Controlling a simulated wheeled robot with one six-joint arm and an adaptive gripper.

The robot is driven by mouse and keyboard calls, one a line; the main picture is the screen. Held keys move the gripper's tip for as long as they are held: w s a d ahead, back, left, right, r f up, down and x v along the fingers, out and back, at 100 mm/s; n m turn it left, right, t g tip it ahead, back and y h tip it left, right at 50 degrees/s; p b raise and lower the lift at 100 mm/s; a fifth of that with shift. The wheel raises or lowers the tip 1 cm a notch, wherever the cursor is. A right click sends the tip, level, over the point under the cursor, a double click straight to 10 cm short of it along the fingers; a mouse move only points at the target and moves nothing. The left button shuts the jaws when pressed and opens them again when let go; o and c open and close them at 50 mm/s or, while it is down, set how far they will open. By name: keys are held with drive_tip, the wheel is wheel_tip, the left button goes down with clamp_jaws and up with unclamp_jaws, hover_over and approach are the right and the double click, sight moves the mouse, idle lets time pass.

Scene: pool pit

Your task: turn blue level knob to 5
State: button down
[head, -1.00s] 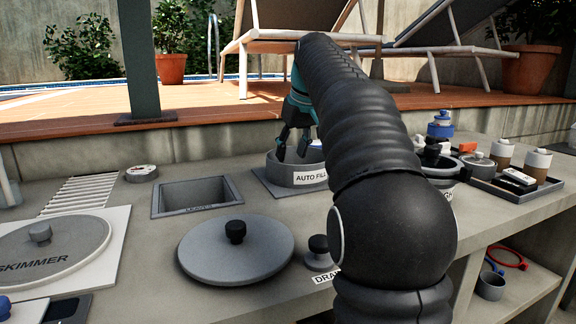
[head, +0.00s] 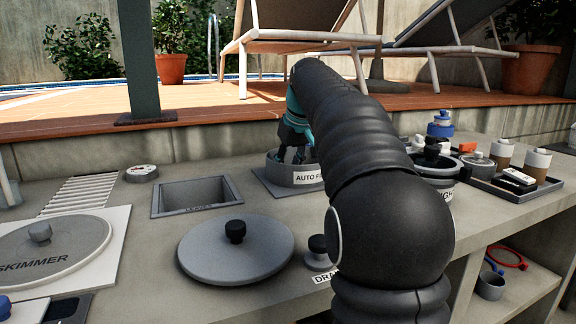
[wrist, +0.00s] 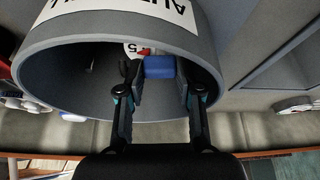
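The blue level knob (wrist: 160,67) sits inside a round grey AUTO FILL collar (wrist: 45,50), which also shows in the head view (head: 292,179). A white dial with a 5 (wrist: 138,50) and a red mark shows beside the knob. My gripper (wrist: 162,75) reaches into the collar with one finger on each side of the knob. The fingers are apart; the left one is very close to the knob, and a narrow gap seems to show at the right one. In the head view my gripper (head: 291,155) is low in the collar, and its fingertips and the knob are hidden.
A leaves bin opening (head: 197,194), a grey lid with a black knob (head: 236,255) and a drain knob (head: 317,248) lie left and in front of the collar. A tray (head: 512,200) with cups stands at the right. Collar walls closely surround my gripper.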

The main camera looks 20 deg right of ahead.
drive_tip(key=shift+m+h, duration=0.3)
drive_tip(key=shift+m, duration=0.5)
drive_tip(key=c, duration=1)
unclamp_jaws()
drive_tip(key=shift+c, duration=0.2)
drive_tip(key=v, duration=1.2)
drive_tip(key=shift+s+a, duration=0.1)
drive_tip(key=shift+a, duration=0.1)
